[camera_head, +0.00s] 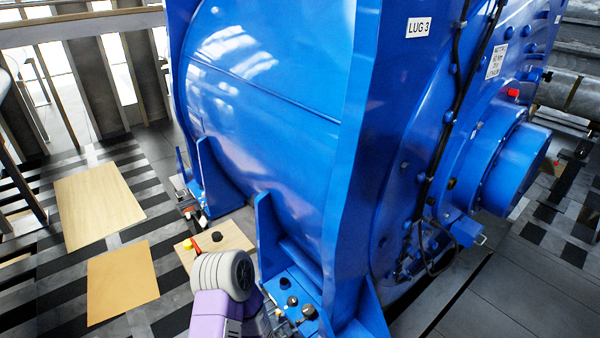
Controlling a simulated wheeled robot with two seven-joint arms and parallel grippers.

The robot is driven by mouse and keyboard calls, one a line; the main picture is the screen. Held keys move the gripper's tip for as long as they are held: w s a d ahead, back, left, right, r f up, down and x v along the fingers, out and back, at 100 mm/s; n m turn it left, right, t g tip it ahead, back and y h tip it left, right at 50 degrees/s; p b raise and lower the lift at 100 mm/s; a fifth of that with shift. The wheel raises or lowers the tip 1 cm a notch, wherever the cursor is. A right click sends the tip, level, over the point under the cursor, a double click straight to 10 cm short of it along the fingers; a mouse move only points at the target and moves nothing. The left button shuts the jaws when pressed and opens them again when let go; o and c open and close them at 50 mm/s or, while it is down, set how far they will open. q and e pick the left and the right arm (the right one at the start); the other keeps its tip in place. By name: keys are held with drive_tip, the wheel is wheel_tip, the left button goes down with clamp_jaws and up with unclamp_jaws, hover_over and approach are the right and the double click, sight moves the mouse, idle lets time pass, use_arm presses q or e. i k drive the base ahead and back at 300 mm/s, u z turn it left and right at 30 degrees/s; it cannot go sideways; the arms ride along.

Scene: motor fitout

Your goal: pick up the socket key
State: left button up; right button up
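I cannot make out the socket key for certain. A small red and yellow item (190,243) lies on a light wooden board (237,234) on the floor beside the blue motor, with a small black round piece (217,236) near it. My purple and grey arm link (222,275) rises from the bottom edge just in front of that board and hides part of it. Grey parts show low beside the link, but no fingertips can be made out. No gripper is clearly seen, and nothing is seen held.
Small items (190,208) sit by the rear foot. Two plain boards (97,205) (121,281) lie on the floor left.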

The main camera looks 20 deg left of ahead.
sight(199, 252)
drive_tip(key=u, duration=1.6)
drive_tip(key=k, duration=0.45)
drive_tip(key=u, duration=0.9)
drive_tip(key=i, duration=1.8)
drive_tip(key=z, duration=1.05)
drive_tip(key=i, duration=1.1)
drive_tip(key=z, duration=1.2)
